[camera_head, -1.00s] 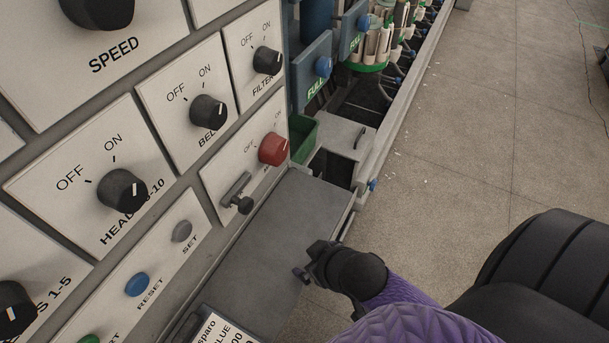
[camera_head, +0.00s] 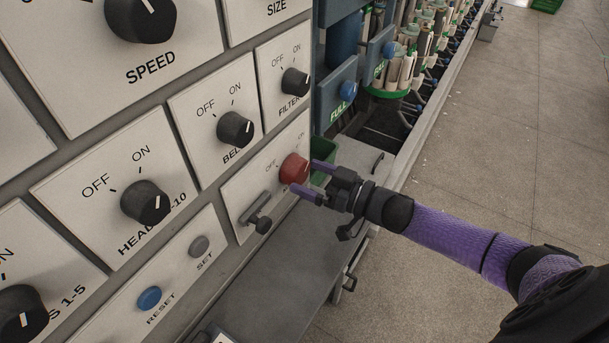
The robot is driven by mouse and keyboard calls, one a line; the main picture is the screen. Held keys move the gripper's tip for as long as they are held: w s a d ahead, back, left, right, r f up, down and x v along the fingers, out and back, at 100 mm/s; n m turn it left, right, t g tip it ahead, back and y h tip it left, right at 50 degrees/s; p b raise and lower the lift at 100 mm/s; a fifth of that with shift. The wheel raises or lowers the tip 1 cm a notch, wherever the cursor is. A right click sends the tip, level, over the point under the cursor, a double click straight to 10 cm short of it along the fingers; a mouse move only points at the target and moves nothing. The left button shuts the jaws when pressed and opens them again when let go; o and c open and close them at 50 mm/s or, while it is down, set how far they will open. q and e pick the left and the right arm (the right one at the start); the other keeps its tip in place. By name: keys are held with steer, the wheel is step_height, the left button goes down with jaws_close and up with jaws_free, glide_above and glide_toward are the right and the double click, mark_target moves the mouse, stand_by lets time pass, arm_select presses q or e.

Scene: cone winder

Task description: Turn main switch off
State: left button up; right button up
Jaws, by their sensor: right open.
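The main switch is a red round knob (camera_head: 293,168) on the lower right panel (camera_head: 240,196) of the control board, with OFF printed at its upper left. My right gripper (camera_head: 308,178) reaches in from the right on a purple arm. Its two purple-tipped fingers are open, one above and one below the knob's right side. I cannot tell whether they touch it. The ON label and the knob's pointer mark are hard to make out. My left gripper is not in view.
A grey latch handle (camera_head: 257,213) sticks out left of and below the red knob. Black knobs such as the belt knob (camera_head: 235,129) and filter knob (camera_head: 295,82) sit above. A grey shelf (camera_head: 270,285) lies below. Open floor (camera_head: 480,170) is at the right.

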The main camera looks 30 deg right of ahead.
steer(key=shift+x, duration=0.85)
steer(key=c, duration=1)
